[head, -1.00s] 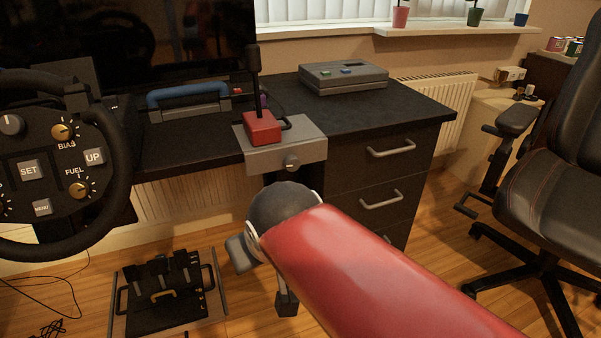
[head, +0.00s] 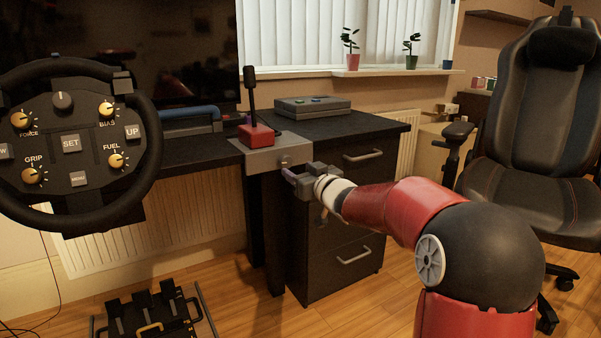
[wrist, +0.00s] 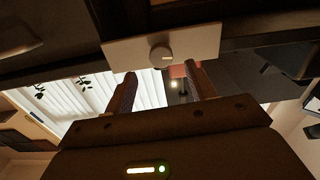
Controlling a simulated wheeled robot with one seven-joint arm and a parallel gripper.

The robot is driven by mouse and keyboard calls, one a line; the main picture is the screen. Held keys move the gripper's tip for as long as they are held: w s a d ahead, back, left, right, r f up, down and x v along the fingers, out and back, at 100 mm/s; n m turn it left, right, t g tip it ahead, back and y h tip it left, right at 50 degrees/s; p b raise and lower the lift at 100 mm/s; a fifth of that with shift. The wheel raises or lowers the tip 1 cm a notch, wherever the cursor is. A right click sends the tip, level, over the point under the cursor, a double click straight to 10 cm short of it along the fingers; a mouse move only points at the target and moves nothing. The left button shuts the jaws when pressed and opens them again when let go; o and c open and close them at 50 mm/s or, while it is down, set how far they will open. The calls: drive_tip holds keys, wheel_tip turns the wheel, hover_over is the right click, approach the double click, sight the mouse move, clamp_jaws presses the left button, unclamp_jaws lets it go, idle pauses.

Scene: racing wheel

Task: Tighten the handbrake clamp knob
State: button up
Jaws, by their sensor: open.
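The handbrake (head: 258,137) has a red base and an upright black lever, and stands on a grey clamp (head: 262,160) at the desk's front edge. The round grey clamp knob (head: 284,160) is on the clamp's front face. In the wrist view the knob (wrist: 160,56) shows a light mark on the pale clamp plate (wrist: 203,41). My gripper (head: 287,174) is in front of and slightly below the clamp in the head view. In the wrist view my gripper's (wrist: 160,72) two fingers are spread, with the knob appearing between and beyond their tips. Nothing is held.
The steering wheel (head: 72,140) is at the left, with pedals (head: 150,318) on the floor below. A drawer cabinet (head: 340,225) with handles stands close behind my gripper. A grey box (head: 312,107) lies on the desk. A gaming chair (head: 535,150) is at the right.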

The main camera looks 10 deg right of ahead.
sight(288, 163)
drive_tip(key=x, duration=0.6)
drive_tip(key=shift+w+a, duration=0.15)
drive_tip(key=shift+w, duration=0.2)
drive_tip(key=c, duration=1)
